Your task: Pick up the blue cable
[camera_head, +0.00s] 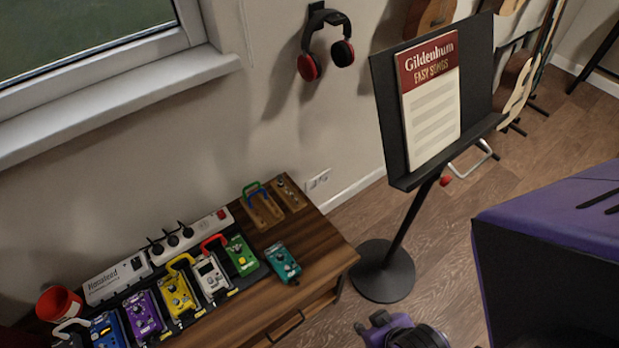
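A short blue cable (259,188) stands as a small arch at a wooden holder (265,213) near the back right of the wooden cabinet top. A green cable (247,188) of the same kind arches right beside it; the two overlap in this view, so I cannot tell whether they touch. No gripper fingers of mine show. A purple and black rounded part (402,333) at the bottom edge looks like a piece of my arm.
A row of coloured pedals with short cables, a white power strip (185,239) and a red cup (59,304) fill the cabinet's left. A teal pedal (283,262) sits alone. The cabinet top (318,250) is bare near its right end. A music stand (384,270) stands to the right.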

